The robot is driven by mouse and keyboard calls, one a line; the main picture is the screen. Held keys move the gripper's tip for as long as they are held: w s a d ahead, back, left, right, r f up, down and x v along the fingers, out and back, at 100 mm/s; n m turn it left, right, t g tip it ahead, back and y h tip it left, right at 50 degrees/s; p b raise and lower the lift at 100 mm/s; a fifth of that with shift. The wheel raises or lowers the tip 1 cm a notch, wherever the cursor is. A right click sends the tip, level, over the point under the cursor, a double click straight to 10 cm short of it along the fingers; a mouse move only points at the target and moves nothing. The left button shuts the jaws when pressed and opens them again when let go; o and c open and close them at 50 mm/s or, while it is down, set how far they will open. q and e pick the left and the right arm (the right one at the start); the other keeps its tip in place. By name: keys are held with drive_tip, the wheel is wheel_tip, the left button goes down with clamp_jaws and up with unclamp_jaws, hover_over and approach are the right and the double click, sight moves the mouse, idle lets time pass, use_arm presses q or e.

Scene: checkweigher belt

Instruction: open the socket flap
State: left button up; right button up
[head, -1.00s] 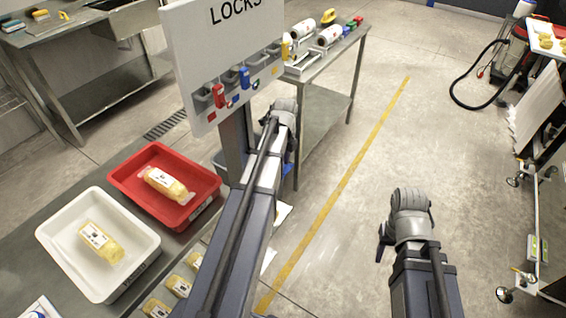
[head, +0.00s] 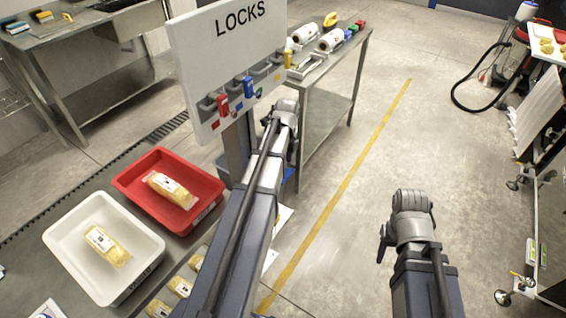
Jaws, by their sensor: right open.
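I cannot make out a socket flap in the head view. My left arm reaches up beside the LOCKS board (head: 228,60), and its wrist ends just right of the board's lower edge. Only a little of my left gripper (head: 267,122) may show there; its fingers cannot be made out. My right gripper (head: 383,246) is open and empty over the floor at the lower right, mostly hidden by its own wrist. It is well apart from the board and the tables.
A red tray (head: 130,185) and a white tray (head: 62,258), each with a wrapped yellow pack, stand at left. Red and blue padlocks (head: 222,101) hang on the board. A steel table (head: 318,75) with rolls stands behind. The floor around the yellow line (head: 345,185) is clear.

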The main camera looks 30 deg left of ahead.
use_arm(q)
wheel_tip(320, 180, up, 5)
drive_tip(key=p, duration=0.4)
drive_tip(key=shift+d+r, duration=0.1)
drive_tip(key=shift+r, duration=0.05)
drive_tip(key=shift+d, duration=0.1)
drive_tip(key=s+d+n, duration=0.7)
drive_tip(key=s+d, duration=0.1)
drive_tip(key=d, duration=0.6)
drive_tip(key=s+d+n, duration=0.8)
drive_tip(key=d, duration=0.6)
drive_tip(key=shift+s+d+y, duration=0.15)
drive_tip(key=shift+s+y, duration=0.05)
drive_tip(key=shift+y, duration=0.1)
